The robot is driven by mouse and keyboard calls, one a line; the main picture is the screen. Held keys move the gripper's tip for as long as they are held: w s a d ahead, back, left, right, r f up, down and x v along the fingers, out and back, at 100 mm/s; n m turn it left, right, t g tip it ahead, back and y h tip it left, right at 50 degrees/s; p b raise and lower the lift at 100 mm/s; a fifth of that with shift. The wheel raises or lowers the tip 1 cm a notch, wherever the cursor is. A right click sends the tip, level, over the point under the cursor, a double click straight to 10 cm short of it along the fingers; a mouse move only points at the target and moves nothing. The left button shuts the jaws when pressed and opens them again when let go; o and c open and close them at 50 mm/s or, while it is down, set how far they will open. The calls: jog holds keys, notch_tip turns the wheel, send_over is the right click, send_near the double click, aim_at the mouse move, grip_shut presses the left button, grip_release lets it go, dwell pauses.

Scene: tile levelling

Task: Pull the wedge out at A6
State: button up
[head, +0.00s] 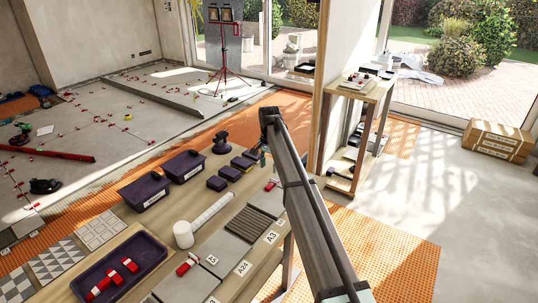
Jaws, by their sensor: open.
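A red wedge (271,184) sits at the far end of the workbench, just below my arm's end. A red-and-white wedge piece (187,264) lies on the grey tiles nearer the front, beside a small label (212,259) that I cannot read surely; it may be A6. Other labels read A3 (271,237) and A24 (242,268). Several red wedges (118,279) lie in a dark purple tray. My gripper (262,158) shows only in small part behind my arm, above the bench's far end; it is open and apart from the wedge, its fingertips unclear.
A wooden shelf (352,130) stands behind my arm. Cardboard boxes (497,140) lie right. The right floor is mostly clear.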

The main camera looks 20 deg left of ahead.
aim_at(269, 185)
notch_tip(269, 185, down, 10)
jog(key=shift+f+p, duration=0.1)
jog(key=shift+p, duration=0.6)
grip_shut()
